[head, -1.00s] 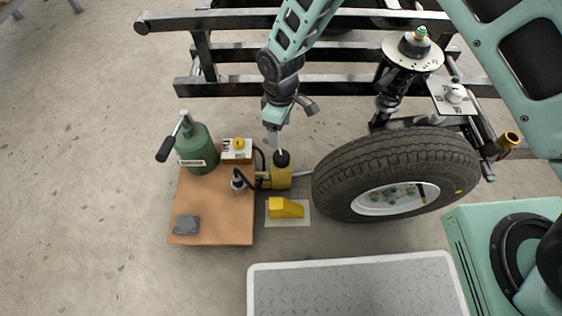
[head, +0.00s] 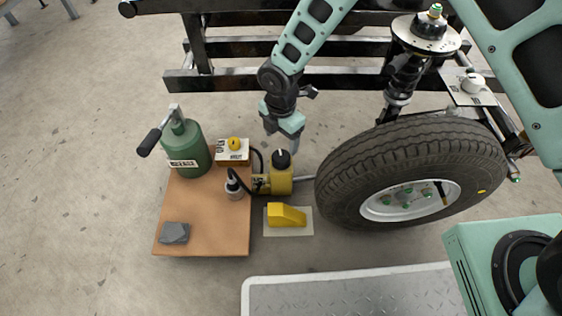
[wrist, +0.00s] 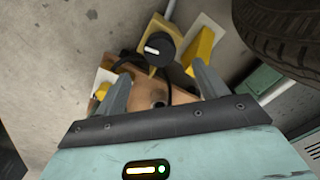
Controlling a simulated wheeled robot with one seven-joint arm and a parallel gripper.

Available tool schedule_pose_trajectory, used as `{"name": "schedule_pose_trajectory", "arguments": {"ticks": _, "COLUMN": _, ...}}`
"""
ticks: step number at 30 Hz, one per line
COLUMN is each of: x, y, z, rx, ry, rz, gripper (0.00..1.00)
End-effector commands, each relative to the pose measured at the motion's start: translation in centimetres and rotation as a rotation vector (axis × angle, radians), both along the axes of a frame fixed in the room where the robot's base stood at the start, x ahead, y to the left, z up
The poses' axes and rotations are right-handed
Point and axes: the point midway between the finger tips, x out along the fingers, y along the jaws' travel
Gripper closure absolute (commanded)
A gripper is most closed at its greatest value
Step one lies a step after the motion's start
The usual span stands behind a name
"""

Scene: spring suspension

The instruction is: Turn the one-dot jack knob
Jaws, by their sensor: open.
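A black round knob (head: 282,159) with a white pointer line sits on top of the yellow jack body (head: 281,182), beside the wooden board. The knob also shows in the wrist view (wrist: 158,48); I cannot make out any dot on it. My gripper (head: 283,143) is open and empty, just behind the knob in the head view. In the wrist view the knob lies beyond my two fingertips (wrist: 161,72), roughly in line with the gap and apart from both fingers.
A yellow wedge (head: 287,216) lies in front of the jack. A large tire (head: 400,160) stands close on the right.

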Motion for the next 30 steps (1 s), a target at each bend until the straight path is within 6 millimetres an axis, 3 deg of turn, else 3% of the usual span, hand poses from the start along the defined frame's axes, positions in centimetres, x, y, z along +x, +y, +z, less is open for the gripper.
{"name": "schedule_pose_trajectory", "arguments": {"ticks": 1, "x": -0.1, "y": 0.0, "z": -1.8, "rx": -0.001, "ry": 0.001, "rz": 0.001, "gripper": 0.28}}
{"name": "schedule_pose_trajectory", "arguments": {"ticks": 3, "x": -0.1, "y": 0.0, "z": -3.2, "rx": -0.001, "ry": 0.001, "rz": 0.001, "gripper": 0.28}}
{"name": "schedule_pose_trajectory", "arguments": {"ticks": 12, "x": 0.0, "y": 0.0, "z": -8.2, "rx": -0.001, "ry": 0.001, "rz": 0.000, "gripper": 0.28}}
{"name": "schedule_pose_trajectory", "arguments": {"ticks": 18, "x": 0.0, "y": 0.0, "z": -9.3, "rx": 0.001, "ry": -0.001, "rz": 0.000, "gripper": 0.28}}
{"name": "schedule_pose_trajectory", "arguments": {"ticks": 27, "x": 0.0, "y": 0.0, "z": -9.4, "rx": 0.000, "ry": 0.000, "rz": 0.000, "gripper": 0.28}}
{"name": "schedule_pose_trajectory", "arguments": {"ticks": 30, "x": 0.0, "y": 0.0, "z": -9.4, "rx": 0.000, "ry": 0.000, "rz": -0.001, "gripper": 0.53}}
